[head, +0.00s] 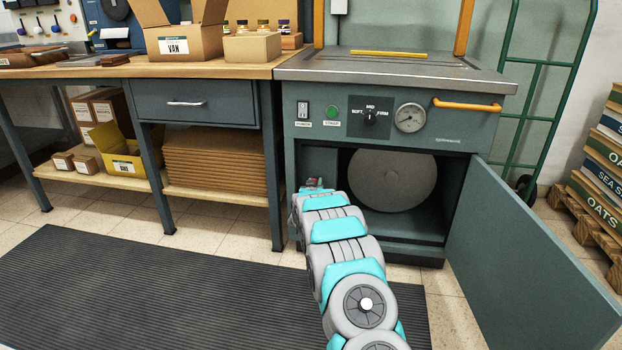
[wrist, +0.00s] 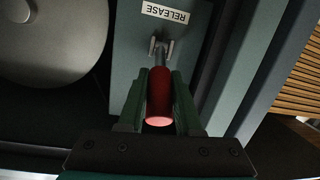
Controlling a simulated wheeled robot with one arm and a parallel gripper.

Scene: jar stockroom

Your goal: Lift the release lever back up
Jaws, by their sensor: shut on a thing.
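The release lever (wrist: 159,98) has a red round grip on a thin metal shaft, held in a small bracket (wrist: 161,48) beside an upside-down RELEASE label (wrist: 166,12) in the wrist view. My gripper (wrist: 161,75) is shut on the red grip, with one dark green finger on each side. The grip's end faces the wrist camera; whether the lever is up or down is hard to tell. In the head view my gripper (head: 314,184) is at the left side of the machine's open cabinet, and my arm hides most of the lever.
The press-like machine (head: 460,140) has its lower door (head: 530,245) swung open to the right. A grey round disc (head: 393,180) is inside the cabinet. A workbench (head: 110,72) with boxes stands on the left. A dark ribbed mat (head: 150,290) covers the floor in front.

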